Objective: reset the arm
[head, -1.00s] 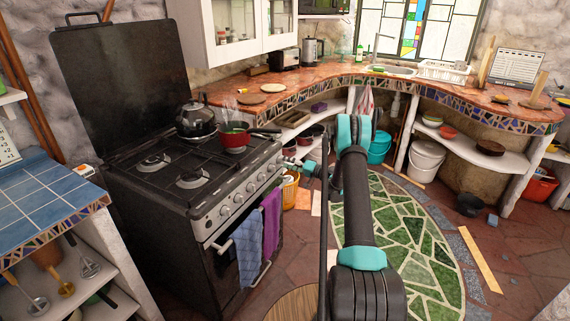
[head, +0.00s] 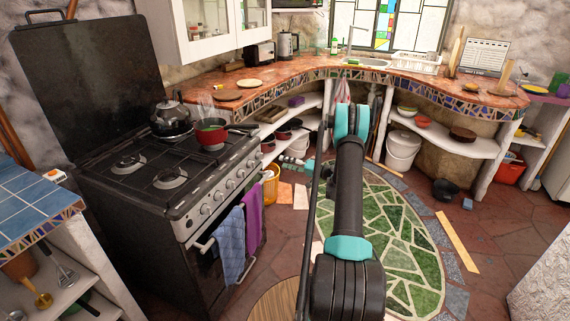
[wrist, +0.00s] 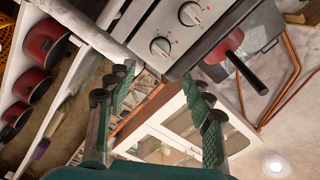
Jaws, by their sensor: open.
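My arm rises in the middle of the head view, over the green mosaic floor. My gripper (head: 295,166) is partly visible there beside the stove's front right corner, small and partly hidden by my arm. In the wrist view my gripper (wrist: 158,80) has its two green-padded fingers spread apart with nothing between them. Past the fingers, that tilted view shows the stove's knobs (wrist: 176,30) and a red pot (wrist: 229,48) with a dark handle.
The black stove (head: 150,215) stands left, with a kettle (head: 171,117) and the red pot (head: 210,136) on it. The curved mosaic counter (head: 300,82) runs behind, with pots on its shelves. A yellow bucket (head: 270,185) stands by the stove. Floor at right is mostly clear.

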